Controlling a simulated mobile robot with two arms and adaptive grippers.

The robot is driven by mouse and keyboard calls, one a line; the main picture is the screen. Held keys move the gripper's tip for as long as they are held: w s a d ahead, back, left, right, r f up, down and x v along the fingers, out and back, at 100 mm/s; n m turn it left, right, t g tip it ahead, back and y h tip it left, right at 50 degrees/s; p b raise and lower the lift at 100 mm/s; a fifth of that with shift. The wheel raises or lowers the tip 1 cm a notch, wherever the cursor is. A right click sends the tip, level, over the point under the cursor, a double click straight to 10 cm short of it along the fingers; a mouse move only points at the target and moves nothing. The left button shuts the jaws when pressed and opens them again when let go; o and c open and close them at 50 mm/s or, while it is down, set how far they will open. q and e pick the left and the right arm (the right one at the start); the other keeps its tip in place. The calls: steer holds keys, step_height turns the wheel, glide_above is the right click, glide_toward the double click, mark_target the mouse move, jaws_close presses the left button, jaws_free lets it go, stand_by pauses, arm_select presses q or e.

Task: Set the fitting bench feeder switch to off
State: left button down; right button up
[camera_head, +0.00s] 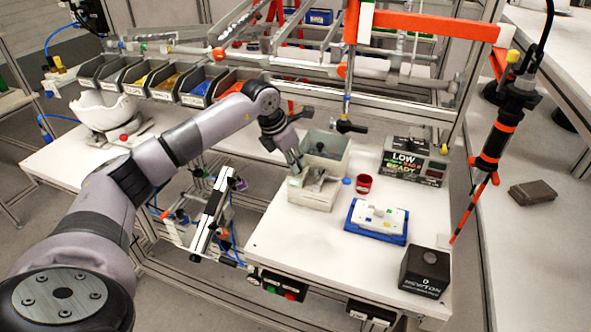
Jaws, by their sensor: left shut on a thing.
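My left gripper (297,166) reaches down at the near left side of a grey open-topped box (325,192) on the white bench (290,236). Its jaws are shut on a small part at this box, too small and too covered by the fingers to name. I cannot tell for sure which thing is the feeder switch, or its position. A control box (284,286) with green and red buttons hangs under the bench's front edge. A grey box (413,160) with "LOW" and "READY" on its front stands at the back right. My right gripper is not in view.
A red cup (364,184), a blue tray (352,222) with a white block, and a black box (425,271) stand right of the grey box. Parts bins (195,86) line the back left. A hanging tool (495,140) is at the right.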

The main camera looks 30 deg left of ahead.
arm_select(q)
steer(key=m+b, duration=0.1)
steer(key=m, duration=0.1)
steer(key=m+g+h+b, duration=0.1)
steer(key=m, duration=0.1)
steer(key=shift+w+a+m, duration=0.2)
steer(key=shift+m, duration=0.1)
steer(key=m+g, duration=0.1)
steer(key=m, duration=0.2)
steer(key=m+g+h+b, duration=0.1)
steer(key=m, duration=0.2)
steer(key=shift+w+a+r+h, duration=0.1)
steer(key=shift+w+h, duration=0.1)
steer(key=shift+h, duration=0.1)
steer(key=c, duration=1.7)
jaws_free()
steer(key=shift+s, duration=0.1)
